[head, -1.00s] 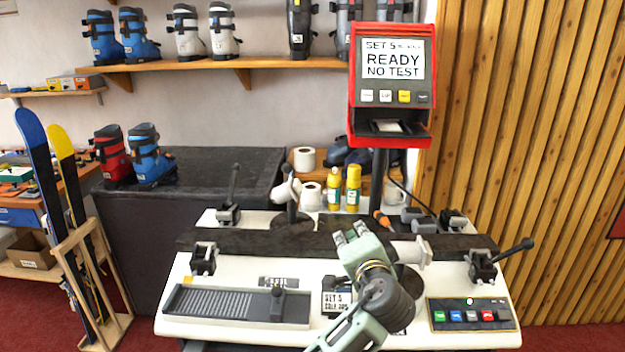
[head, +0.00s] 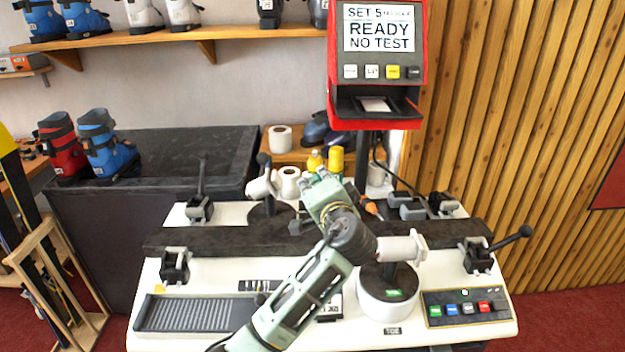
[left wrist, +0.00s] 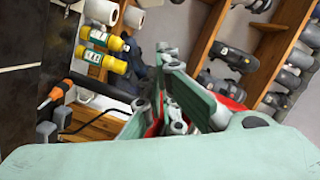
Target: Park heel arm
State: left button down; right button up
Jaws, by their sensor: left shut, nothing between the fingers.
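A white arm head (head: 262,186) on a dark upright with a black knob stands over a dark disc at the back left of the bench; it seems to be the heel arm, though I read no heel label. A second white arm head (head: 402,248) sits on a round pedestal (head: 388,297), with a TOE label at the front. My left gripper (head: 318,182) is shut and empty, to the right of the back arm and apart from it in the picture. Its fingers also show in the left wrist view (left wrist: 172,75). My right gripper is out of view.
A dark rail (head: 195,241) crosses the white bench, with clamps (head: 478,255) at its ends. Yellow bottles (head: 335,160) and white rolls (head: 280,138) stand behind. A red display unit (head: 378,60) reads "READY NO TEST". A button panel (head: 467,307) is at front right.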

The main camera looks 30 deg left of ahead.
pick_arm(q)
jog(key=w+a+f+p, duration=0.2)
jog(key=a+f+p, duration=0.1)
jog(key=a, duration=0.4)
jog(key=shift+w+a, duration=0.25)
jog(key=shift+w, duration=0.05)
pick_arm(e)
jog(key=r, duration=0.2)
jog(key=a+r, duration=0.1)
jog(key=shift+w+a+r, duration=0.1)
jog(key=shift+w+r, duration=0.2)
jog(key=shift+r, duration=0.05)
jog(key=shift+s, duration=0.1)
